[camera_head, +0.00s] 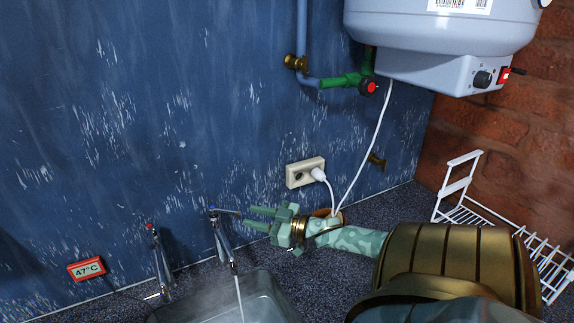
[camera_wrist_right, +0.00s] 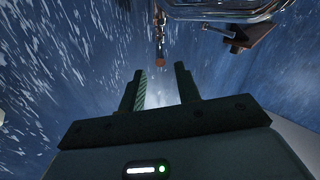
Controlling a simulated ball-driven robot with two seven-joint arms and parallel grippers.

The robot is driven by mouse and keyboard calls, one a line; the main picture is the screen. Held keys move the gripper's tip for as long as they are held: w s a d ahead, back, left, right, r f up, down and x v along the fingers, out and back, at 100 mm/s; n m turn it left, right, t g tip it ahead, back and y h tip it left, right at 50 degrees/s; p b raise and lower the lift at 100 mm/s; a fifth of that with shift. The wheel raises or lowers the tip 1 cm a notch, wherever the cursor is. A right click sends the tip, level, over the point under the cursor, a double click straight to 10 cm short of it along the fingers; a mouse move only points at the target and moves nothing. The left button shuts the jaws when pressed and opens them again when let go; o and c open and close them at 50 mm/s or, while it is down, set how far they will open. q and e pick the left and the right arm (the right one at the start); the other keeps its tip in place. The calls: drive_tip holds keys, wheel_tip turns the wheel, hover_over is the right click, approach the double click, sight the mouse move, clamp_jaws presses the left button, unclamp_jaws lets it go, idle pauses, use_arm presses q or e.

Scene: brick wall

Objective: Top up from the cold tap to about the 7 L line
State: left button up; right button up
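The cold tap (camera_head: 224,243), with a blue mark on top, stands at the back of the basin (camera_head: 205,306). Its lever points right, and a thin water stream (camera_head: 239,298) falls from its spout. My right gripper (camera_head: 248,217) is just right of this tap, its two fingers apart and pointing left near the lever's end. I cannot tell whether they touch the lever. In the right wrist view the gripper (camera_wrist_right: 160,78) is open with nothing clearly between its fingers. The basin's water level and litre marks are out of view. My left gripper is not in view.
A red-marked tap (camera_head: 160,262) stands left of the cold tap. A red display (camera_head: 87,268) reads 47°C. A socket (camera_head: 305,172) with a white plug, a grey water heater (camera_head: 440,40) and a white wire rack (camera_head: 466,212) are to the right.

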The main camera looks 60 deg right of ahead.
drive_tip(key=v, duration=1.1)
drive_tip(key=shift+p, duration=0.35)
drive_tip(key=shift+w, duration=0.1)
idle(6.4)
